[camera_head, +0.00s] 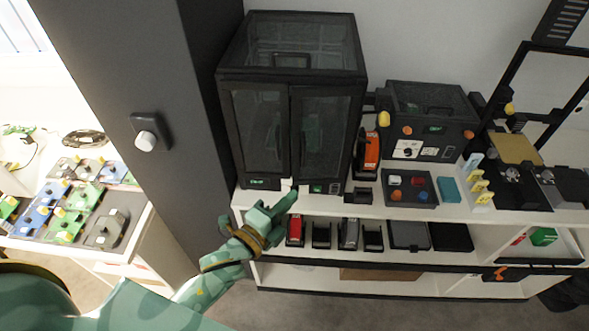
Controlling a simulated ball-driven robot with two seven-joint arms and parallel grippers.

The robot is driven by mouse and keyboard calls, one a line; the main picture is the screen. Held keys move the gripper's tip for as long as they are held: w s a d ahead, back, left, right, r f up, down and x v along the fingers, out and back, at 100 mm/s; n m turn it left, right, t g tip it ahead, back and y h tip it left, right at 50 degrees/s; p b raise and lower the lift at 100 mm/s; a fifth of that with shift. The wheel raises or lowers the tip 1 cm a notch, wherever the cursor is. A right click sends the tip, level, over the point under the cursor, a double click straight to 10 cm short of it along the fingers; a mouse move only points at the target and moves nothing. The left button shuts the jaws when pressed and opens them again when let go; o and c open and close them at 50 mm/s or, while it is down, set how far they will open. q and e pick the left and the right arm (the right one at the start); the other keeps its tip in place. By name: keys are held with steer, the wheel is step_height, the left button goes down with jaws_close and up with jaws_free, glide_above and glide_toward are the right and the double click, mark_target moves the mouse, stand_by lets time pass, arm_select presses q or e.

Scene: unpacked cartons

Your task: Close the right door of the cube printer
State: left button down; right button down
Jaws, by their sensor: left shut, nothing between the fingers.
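The cube printer is a tall black cabinet (292,48) with a clear lid, standing at the left end of the white shelf. Its left door (258,128) and right door (322,130) are dark-framed glass panels. The right door looks flush or nearly flush with the front; a small gap cannot be ruled out. My left gripper (290,190) is shut and empty, its tips at the bottom of the printer's front where the two doors meet. Whether the tips touch a door cannot be told. My right gripper is not in view.
A grey pillar (150,80) with a white knob stands left of the printer. Right of it on the shelf (400,212) are an orange tool (371,152), a smaller black machine (428,105) and a tray (408,190) of coloured pieces. A lower shelf holds several staplers and trays.

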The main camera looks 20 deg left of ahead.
mark_target(303, 165)
arm_select(q)
steer(key=w, duration=0.3)
steer(key=w+p, duration=0.1)
steer(key=w, duration=0.3)
steer(key=w+p, duration=0.1)
steer(key=w, duration=0.3)
steer(key=shift+w+a+f, duration=0.1)
steer(key=shift+w+a, duration=0.05)
steer(key=shift+a, duration=0.2)
steer(key=shift+d, duration=0.1)
steer(key=shift+w+a+m+g+h+b, duration=0.3)
steer(key=shift+w+a+m+h+b, duration=0.3)
steer(key=shift+w+a, duration=0.4)
steer(key=shift+a, duration=0.1)
